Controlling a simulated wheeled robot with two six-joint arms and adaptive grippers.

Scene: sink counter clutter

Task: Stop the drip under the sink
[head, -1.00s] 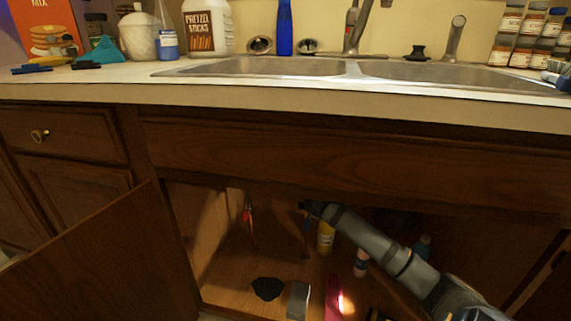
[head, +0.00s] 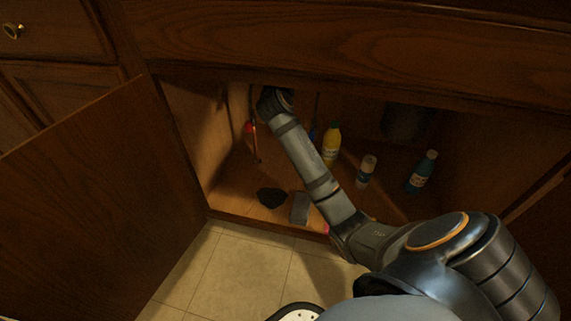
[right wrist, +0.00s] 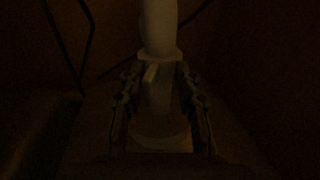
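In the right wrist view, a pale upright pipe-like fitting (right wrist: 158,28) has a collar and a small stub. My right gripper (right wrist: 159,78) has its fingers apart, one on each side of the line of this fitting. The picture is very dark, so I cannot tell whether the fingers touch it. In the head view my right arm reaches into the open cabinet (head: 236,204) under the sink, and its gripper is hidden at the back. A small red part (head: 249,127) hangs near the cabinet's left side. No drip shows. My left gripper is not in view.
A yellow bottle (head: 331,147), a white-capped bottle (head: 366,171) and a teal bottle (head: 421,172) stand right of my arm. A black item (head: 271,197) and a grey block (head: 300,208) lie near the cabinet's front. The open door (head: 100,205) bounds the left.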

